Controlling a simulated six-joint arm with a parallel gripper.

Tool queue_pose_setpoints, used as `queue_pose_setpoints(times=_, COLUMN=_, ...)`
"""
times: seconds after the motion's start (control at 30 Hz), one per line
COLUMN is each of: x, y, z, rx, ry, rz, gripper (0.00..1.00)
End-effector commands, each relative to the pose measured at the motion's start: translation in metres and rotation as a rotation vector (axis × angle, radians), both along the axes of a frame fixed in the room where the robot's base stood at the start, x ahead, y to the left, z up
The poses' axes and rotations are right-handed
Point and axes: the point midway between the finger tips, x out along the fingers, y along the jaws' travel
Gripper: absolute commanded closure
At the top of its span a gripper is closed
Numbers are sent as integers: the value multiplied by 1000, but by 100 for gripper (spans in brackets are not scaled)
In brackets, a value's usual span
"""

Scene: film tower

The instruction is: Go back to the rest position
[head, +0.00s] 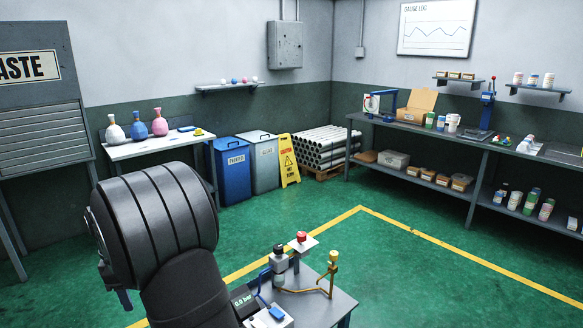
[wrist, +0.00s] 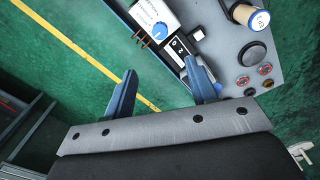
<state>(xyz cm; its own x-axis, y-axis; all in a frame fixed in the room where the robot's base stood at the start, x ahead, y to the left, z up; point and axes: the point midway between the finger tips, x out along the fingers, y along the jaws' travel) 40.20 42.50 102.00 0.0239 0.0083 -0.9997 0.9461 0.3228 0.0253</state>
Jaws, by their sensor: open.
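My gripper (wrist: 163,82) shows in the wrist view as two blue fingers held apart, with nothing between them. Green floor and the edge of a small grey bench (wrist: 232,68) lie beyond the fingers. The right finger overlaps the bench side in the picture; I cannot tell whether they touch. In the head view my dark arm fills the lower left, and I cannot make out the gripper there. The same bench (head: 338,305) stands at the bottom middle of the head view.
The bench carries a red button (head: 301,237), a brass valve (head: 333,262) and a pressure display (head: 243,301). The wrist view shows a white box with a blue knob (wrist: 160,31). A loaded shelf (head: 420,132) stands at right. Open green floor (head: 400,270) lies between.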

Motion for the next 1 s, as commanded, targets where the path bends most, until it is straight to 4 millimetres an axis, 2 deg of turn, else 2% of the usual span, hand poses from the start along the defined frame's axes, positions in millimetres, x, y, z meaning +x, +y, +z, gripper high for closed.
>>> queue_pose_setpoints(times=0.6, x=2, y=0, z=-122, rx=-3, ry=3, rz=-1, gripper=48)
queue_pose_setpoints(times=0.8, x=4, y=1, z=-147, rx=-1, ry=1, rz=-1, gripper=48)
queue_pose_setpoints(times=1.0, x=4, y=1, z=-157, rx=0, ry=1, rz=-1, gripper=48)
